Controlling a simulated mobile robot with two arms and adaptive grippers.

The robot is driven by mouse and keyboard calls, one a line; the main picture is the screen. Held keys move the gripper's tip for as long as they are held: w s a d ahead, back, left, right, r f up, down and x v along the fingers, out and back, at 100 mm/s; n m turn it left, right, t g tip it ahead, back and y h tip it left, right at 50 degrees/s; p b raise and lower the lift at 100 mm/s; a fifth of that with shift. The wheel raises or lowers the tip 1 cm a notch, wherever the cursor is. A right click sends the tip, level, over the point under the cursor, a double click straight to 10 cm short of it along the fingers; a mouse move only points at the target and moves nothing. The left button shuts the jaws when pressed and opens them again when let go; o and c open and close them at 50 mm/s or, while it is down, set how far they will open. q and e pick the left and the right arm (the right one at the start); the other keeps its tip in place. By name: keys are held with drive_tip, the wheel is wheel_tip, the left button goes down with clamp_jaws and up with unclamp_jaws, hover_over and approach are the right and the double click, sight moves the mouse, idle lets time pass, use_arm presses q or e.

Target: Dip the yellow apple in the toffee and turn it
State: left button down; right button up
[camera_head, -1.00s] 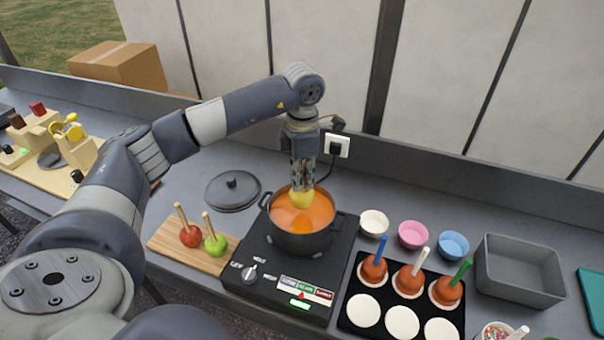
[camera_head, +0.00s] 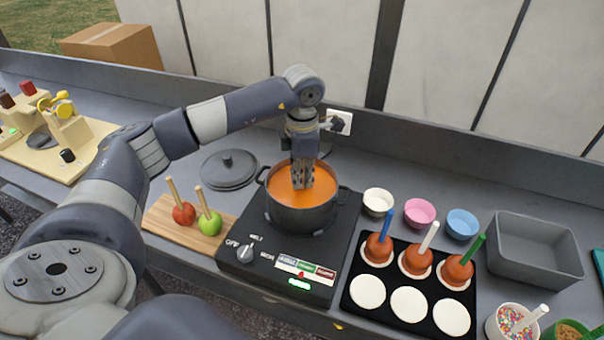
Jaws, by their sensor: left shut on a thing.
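My left gripper (camera_head: 302,178) points straight down over the dark pot, its fingertips at the toffee surface. It is shut on the yellow apple's stick. The yellow apple itself does not show; it is hidden in the toffee beneath the fingers. The orange toffee (camera_head: 322,190) fills much of the pot (camera_head: 305,218), which stands on the black hot plate (camera_head: 345,225). The plate's knob (camera_head: 244,254) and a lit green display (camera_head: 299,283) face the front. My right gripper is not in view.
A board (camera_head: 165,228) with a red apple (camera_head: 184,213) and a green apple (camera_head: 209,223) lies left of the plate. A pot lid (camera_head: 228,170) lies behind it. Right are a black tray (camera_head: 389,318) with three coated apples, small bowls (camera_head: 419,212) and a grey bin (camera_head: 535,262).

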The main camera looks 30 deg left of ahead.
use_arm(q)
drive_tip(key=shift+f, duration=0.45)
